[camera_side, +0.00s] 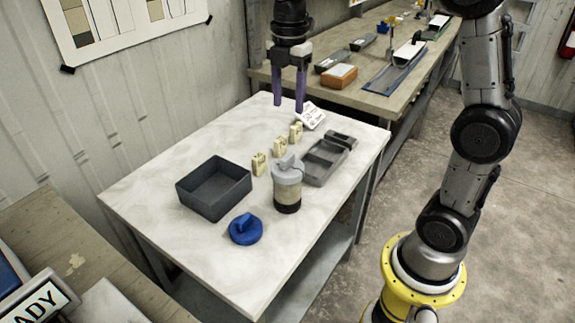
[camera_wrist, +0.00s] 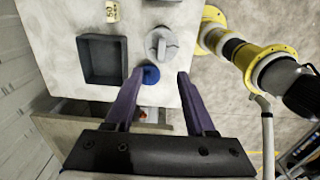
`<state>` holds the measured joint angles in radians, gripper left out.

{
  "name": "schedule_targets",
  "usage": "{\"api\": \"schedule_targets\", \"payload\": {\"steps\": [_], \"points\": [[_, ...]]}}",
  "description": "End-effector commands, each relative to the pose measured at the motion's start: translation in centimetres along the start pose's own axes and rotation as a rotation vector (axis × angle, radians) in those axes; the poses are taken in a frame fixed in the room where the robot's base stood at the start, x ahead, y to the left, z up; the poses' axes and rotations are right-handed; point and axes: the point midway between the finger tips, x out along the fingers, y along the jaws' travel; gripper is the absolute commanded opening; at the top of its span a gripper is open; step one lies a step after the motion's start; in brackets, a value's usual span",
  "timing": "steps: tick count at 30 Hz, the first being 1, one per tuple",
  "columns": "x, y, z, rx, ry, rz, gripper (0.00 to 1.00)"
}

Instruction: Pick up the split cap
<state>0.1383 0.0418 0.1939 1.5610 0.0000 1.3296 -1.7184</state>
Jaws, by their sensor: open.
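A blue round cap (camera_side: 245,230) with a raised grip lies on the near part of the white table; it also shows in the wrist view (camera_wrist: 151,75). A grey cap (camera_side: 288,165) with a raised grip sits on top of an upright cylinder (camera_side: 287,186) with a dark base. I cannot tell which of the two is the split cap. My gripper (camera_side: 288,107), with purple fingers, is open and empty, high over the table and apart from both caps. In the wrist view the blue cap appears between the fingertips (camera_wrist: 160,72), but well beyond them.
An open dark box (camera_side: 182,197) stands left of the cylinder. A grey compartment tray (camera_side: 311,172) is to its right. Several small cream numbered blocks (camera_side: 280,146) and a white label card (camera_side: 311,115) stand behind. The table's front edge is close to the blue cap.

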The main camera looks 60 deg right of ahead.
Motion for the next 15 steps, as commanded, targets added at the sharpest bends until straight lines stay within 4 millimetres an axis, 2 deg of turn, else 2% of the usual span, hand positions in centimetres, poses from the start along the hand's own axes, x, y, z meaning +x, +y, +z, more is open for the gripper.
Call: {"api": "schedule_targets", "payload": {"steps": [5,15], "points": [[2.1,0.0,0.3,0.009,0.003,-0.021,0.55],[8.1,-0.1,0.2,0.009,0.003,-0.02,0.55]]}}
